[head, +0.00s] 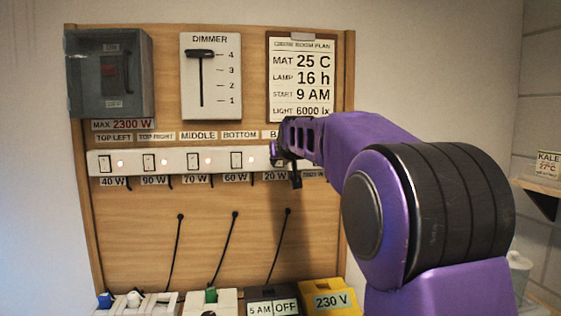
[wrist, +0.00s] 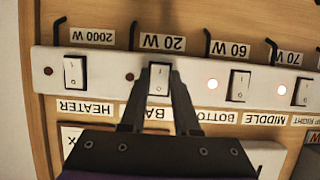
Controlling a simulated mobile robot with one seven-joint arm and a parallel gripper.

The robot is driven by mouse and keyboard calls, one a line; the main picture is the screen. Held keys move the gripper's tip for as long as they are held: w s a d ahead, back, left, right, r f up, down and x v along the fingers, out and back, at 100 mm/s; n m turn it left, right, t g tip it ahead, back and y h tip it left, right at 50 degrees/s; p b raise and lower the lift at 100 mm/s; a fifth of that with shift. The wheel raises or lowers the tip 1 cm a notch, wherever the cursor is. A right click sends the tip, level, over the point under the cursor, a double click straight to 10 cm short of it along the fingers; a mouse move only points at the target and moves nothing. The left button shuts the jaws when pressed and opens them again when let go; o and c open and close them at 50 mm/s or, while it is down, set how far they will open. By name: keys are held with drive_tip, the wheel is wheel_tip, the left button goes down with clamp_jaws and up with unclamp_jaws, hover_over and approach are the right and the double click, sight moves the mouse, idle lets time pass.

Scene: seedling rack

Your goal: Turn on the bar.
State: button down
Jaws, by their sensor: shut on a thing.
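The white power strip (head: 165,160) runs across the wooden board, with a rocker switch and small lamp for each label. The BAR switch (wrist: 158,80), under the 20 W tag, is a white rocker in a dark frame. My gripper (wrist: 159,72) has its two fingers at the left and right sides of that rocker, shut on it. The lamp beside it (wrist: 130,77) is dark. In the head view, my gripper (head: 290,165) hides the BAR switch.
The HEATER switch (wrist: 74,72) and the BOTTOM switch (wrist: 239,84) flank it closely. The HEATER lamp is dark; the BOTTOM lamp (wrist: 212,84) is lit. Black cables stick out along the strip. A dimmer panel (head: 190,90) and plan clipboard (head: 270,85) hang above. Boxes stand below.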

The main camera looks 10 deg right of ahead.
drive_tip(key=shift+f+b, duration=0.3)
drive_tip(key=shift+b, duration=0.5)
drive_tip(key=t+b, duration=0.1)
drive_tip(key=b, duration=0.1)
drive_tip(key=shift+f+b, duration=0.25)
drive_tip(key=shift+b, duration=0.1)
drive_tip(key=t+b, duration=0.1)
drive_tip(key=b, duration=0.2)
drive_tip(key=shift+t+b, duration=0.4)
drive_tip(key=shift+b, duration=0.4)
drive_tip(key=shift+r, duration=0.2)
drive_tip(key=c, duration=0.6)
unclamp_jaws()
drive_tip(key=shift+c, duration=0.2)
